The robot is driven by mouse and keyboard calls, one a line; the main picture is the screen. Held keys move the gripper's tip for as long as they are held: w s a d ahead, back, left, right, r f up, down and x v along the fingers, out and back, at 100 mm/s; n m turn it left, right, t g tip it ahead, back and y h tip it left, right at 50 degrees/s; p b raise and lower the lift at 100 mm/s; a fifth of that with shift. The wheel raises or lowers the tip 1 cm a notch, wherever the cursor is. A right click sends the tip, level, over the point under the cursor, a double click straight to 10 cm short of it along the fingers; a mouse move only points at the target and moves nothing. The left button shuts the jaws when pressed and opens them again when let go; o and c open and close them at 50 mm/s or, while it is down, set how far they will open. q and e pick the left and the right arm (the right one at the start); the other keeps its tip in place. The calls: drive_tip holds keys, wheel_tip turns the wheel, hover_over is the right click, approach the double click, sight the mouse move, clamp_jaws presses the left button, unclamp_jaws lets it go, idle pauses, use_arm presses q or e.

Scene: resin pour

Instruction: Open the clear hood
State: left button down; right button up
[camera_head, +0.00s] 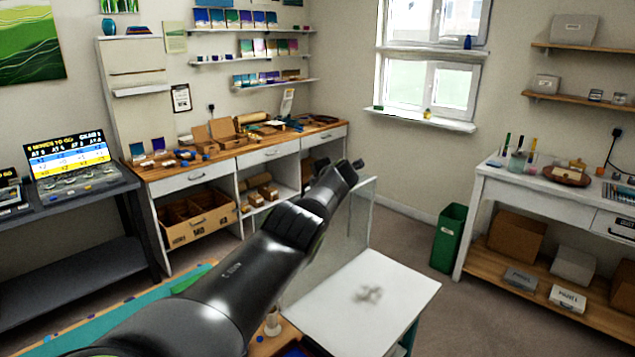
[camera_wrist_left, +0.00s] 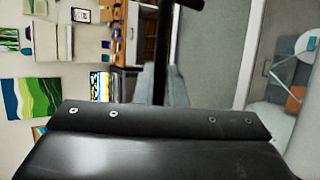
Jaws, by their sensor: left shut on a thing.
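The clear hood (camera_head: 345,230) is a see-through panel standing steeply tilted along the left side of a white-topped table in the head view. Its front part is hidden behind my left arm. My left gripper (camera_head: 346,170) is at the panel's top edge and is shut on the hood. The exact grip spot is too small and dark to tell. In the left wrist view a grey-green see-through pane, likely the hood (camera_wrist_left: 215,60), fills the right of centre, beyond my black gripper housing. My right gripper is in neither view.
The white tabletop (camera_head: 375,300) has a faint grey shape on it. A green bin (camera_head: 448,238) stands on the floor behind. A wooden workbench (camera_head: 235,152) with boxes lines the back wall, and a white desk (camera_head: 560,190) stands at right. Open floor lies between.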

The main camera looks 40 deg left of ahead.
use_arm(q)
drive_tip(key=shift+f, duration=0.1)
drive_tip(key=c, duration=1.5)
unclamp_jaws()
